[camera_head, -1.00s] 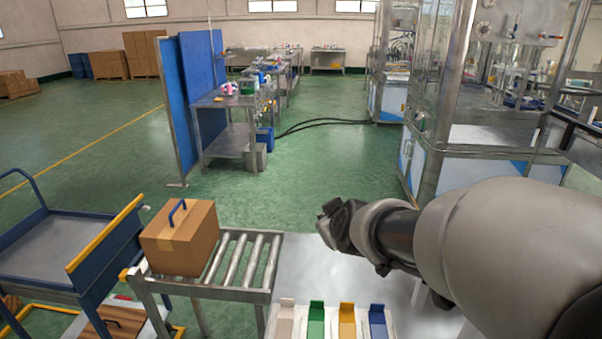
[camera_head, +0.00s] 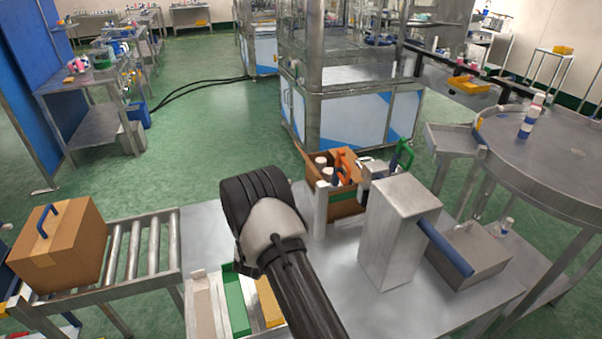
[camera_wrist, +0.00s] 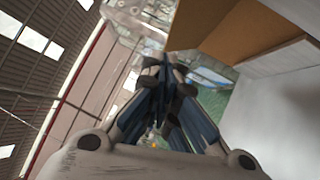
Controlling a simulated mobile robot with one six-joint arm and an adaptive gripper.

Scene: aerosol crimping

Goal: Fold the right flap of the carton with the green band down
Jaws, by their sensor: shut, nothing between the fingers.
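An open brown carton (camera_head: 346,207) stands on the steel table beyond my arm in the head view. It holds white bottles (camera_head: 321,163) and an orange item (camera_head: 346,165). My gripper (camera_wrist: 168,75) is shut and empty, apart from that panel. In the head view my gripper (camera_head: 258,200) is left of the open carton, its fingertips hidden.
A closed carton (camera_head: 60,248) with a blue handle sits on the roller conveyor (camera_head: 138,250) at left. Colored trays (camera_head: 237,303) lie by my arm. A grey box-shaped column (camera_head: 395,235) with a blue bar (camera_head: 446,248) stands right of the carton, near a round table (camera_head: 550,165).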

